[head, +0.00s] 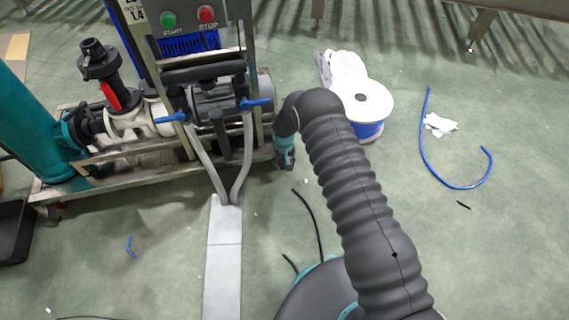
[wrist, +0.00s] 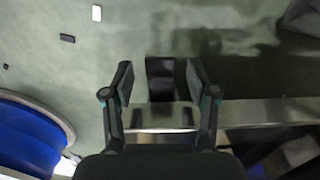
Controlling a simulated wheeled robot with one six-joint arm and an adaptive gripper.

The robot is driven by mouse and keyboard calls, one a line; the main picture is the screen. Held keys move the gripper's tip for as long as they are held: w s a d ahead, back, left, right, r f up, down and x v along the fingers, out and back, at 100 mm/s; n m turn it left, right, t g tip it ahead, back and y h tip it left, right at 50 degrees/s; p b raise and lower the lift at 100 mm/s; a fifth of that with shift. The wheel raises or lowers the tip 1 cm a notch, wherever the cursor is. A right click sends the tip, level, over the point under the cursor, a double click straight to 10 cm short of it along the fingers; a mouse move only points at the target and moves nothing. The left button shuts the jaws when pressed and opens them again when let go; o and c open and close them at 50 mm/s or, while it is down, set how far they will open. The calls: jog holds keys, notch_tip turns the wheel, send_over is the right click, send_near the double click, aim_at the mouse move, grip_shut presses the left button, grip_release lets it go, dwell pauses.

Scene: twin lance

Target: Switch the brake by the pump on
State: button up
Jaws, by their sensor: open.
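The pump skid stands at the left of the head view, with a metal frame (head: 150,178), a white valve body and blue-handled levers (head: 257,102). My gripper (head: 285,164) is at the right end of this frame, pointing down, mostly hidden by its own wrist. In the wrist view my gripper (wrist: 160,80) is open. A dark flat rectangular piece (wrist: 160,73) shows between its fingers, apart from both, by a metal rail (wrist: 265,110). It may be the brake; I cannot tell its setting. The brake is not clearly visible in the head view.
A white-and-blue cable spool (head: 367,100) stands right of my gripper; its blue side also shows in the wrist view (wrist: 30,140). A control box with green START and red STOP buttons (head: 187,18) is above the pump. A blue hose (head: 424,140) lies on open floor at right.

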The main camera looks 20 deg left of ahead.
aim_at(284, 168)
grip_shut()
jog(key=shift+d+f, duration=0.1)
jog(key=shift+s+d+f+t+y+b, duration=0.15)
jog(key=shift+f+t+y+b, duration=0.45)
jog(key=shift+t, duration=0.4)
jog(key=shift+s+r+t+y+p, duration=0.1)
jog(key=shift+t+y+p, duration=0.3)
jog(key=shift+p, duration=0.45)
jog(key=shift+a+f+t+p, duration=0.2)
jog(key=shift+f+t+p, duration=0.1)
jog(key=shift+p, duration=0.1)
jog(key=f+b, duration=0.1)
jog(key=b, duration=0.1)
jog(key=shift+t+b, duration=0.4)
jog(key=b, duration=0.2)
jog(key=shift+f+y+b, duration=0.1)
jog(key=shift+y+b, duration=0.2)
jog(key=b, duration=0.2)
jog(key=shift+t+b, duration=0.35)
jog(key=shift+t, duration=0.05)
